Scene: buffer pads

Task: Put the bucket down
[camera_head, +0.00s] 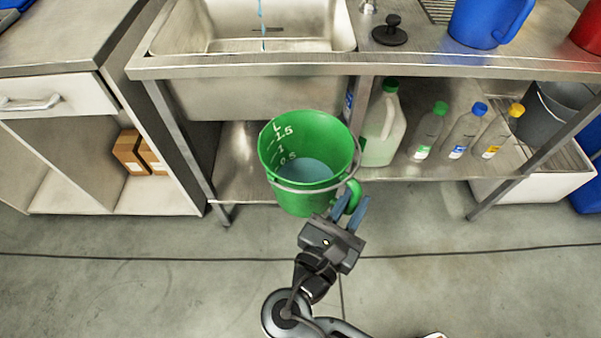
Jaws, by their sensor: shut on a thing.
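A green bucket (305,195) with white volume marks on its inner wall is in the middle of the view, in front of the sink unit. It is roughly upright and holds some bluish liquid (305,171). A handle sticks out at its lower right side. My gripper (350,205) is at that handle, with its blue fingers shut on it. The bucket overlaps the lower shelf's front edge in the picture. Its underside is hidden, so I cannot tell its exact height.
A steel sink (215,40) with a thin blue stream stands behind. The lower shelf (235,160) holds a large jug (382,130) and several bottles with coloured caps. A blue pitcher (485,22) and a black plunger-like item (389,32) are on the counter. The grey floor (430,280) in front is clear except for a cable.

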